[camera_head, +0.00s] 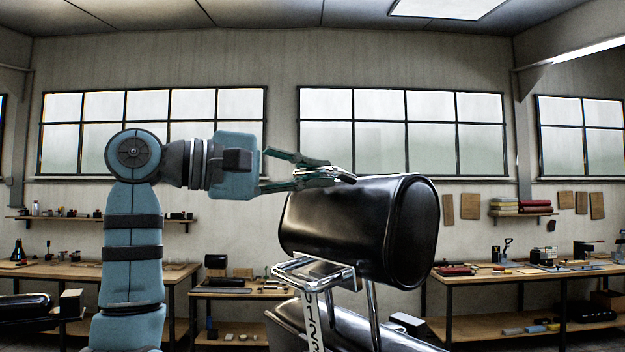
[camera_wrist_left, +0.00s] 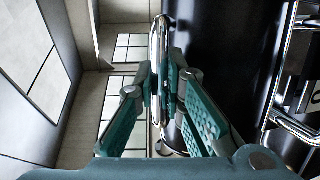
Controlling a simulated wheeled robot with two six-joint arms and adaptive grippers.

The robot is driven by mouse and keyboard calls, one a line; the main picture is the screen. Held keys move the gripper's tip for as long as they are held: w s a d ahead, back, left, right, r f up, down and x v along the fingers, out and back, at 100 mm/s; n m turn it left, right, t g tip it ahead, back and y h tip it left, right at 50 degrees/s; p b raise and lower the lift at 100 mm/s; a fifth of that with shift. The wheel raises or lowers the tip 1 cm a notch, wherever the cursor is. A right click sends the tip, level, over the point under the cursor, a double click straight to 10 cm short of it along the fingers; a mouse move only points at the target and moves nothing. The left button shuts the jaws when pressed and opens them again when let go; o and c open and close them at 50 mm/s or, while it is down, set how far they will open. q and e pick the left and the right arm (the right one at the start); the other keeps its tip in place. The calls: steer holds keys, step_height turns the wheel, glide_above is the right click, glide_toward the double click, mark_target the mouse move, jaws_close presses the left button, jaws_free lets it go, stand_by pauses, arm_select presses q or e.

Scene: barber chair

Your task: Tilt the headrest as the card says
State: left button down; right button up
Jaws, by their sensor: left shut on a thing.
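The headrest is a glossy black cushion (camera_head: 345,232) on chrome posts (camera_head: 372,305) in the head view. It also fills the upper right of the left wrist view (camera_wrist_left: 225,60). My left gripper (camera_head: 338,174) reaches in from the left at the cushion's top. It is shut on a chrome handle, a slim bar (camera_wrist_left: 158,40) that runs beside the cushion in the left wrist view. A white strip with numbers (camera_head: 314,322) hangs below a chrome bracket (camera_head: 318,272) under the cushion. I cannot make out a card. My right gripper is not in view.
Black chair upholstery (camera_head: 345,330) lies below the headrest. Workbenches with tools stand behind on the left (camera_head: 95,272) and right (camera_head: 530,272). A wall shelf (camera_head: 524,213) holds red items.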

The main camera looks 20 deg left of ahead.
arm_select(q)
steer(key=shift+w+d+r, duration=0.2)
steer(key=shift+r, duration=0.1)
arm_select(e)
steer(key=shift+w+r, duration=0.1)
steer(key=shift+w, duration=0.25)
arm_select(q)
steer(key=c, duration=1.7)
jaws_free()
steer(key=shift+o, duration=0.2)
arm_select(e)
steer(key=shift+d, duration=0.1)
